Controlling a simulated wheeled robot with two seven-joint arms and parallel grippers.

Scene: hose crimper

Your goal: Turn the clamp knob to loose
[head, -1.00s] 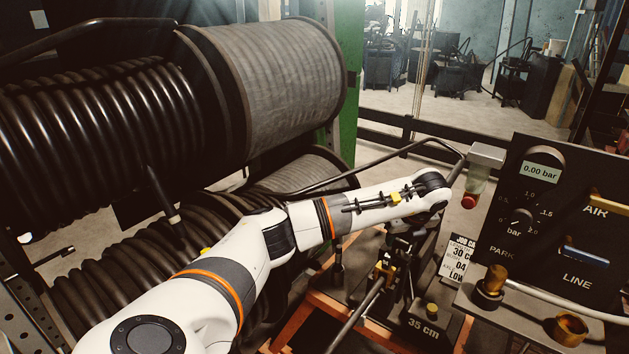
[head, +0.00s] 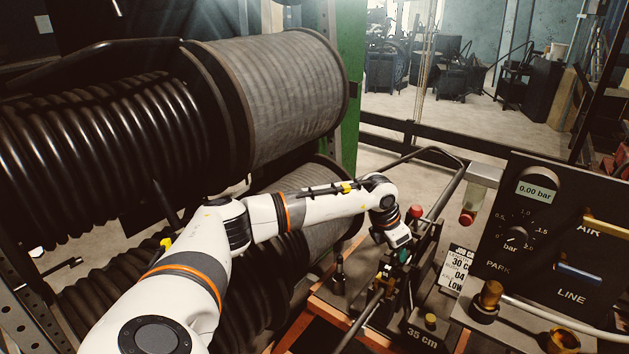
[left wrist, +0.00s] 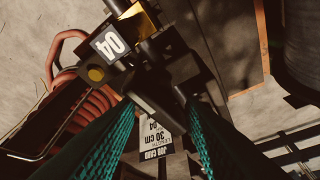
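The crimper bench (head: 370,325) stands at lower centre in the head view. It carries a red knob (head: 415,211), a small brass-yellow part (head: 386,271) and a yellow knob (head: 431,319) on the block marked 35 cm. No label shows which one is the clamp knob. My left gripper (head: 401,257) points down over the bench, close to the brass-yellow part. In the left wrist view its teal fingers (left wrist: 158,135) are apart, with a dark bar (left wrist: 157,107) in line between them; contact cannot be told. My right gripper is out of view.
A black control panel (head: 553,235) with a 0.00 bar display stands at right. Brass fittings (head: 489,295) sit before it. A job card (head: 456,266) is beside the bench. Large hose reels (head: 285,85) fill the left, close behind my arm.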

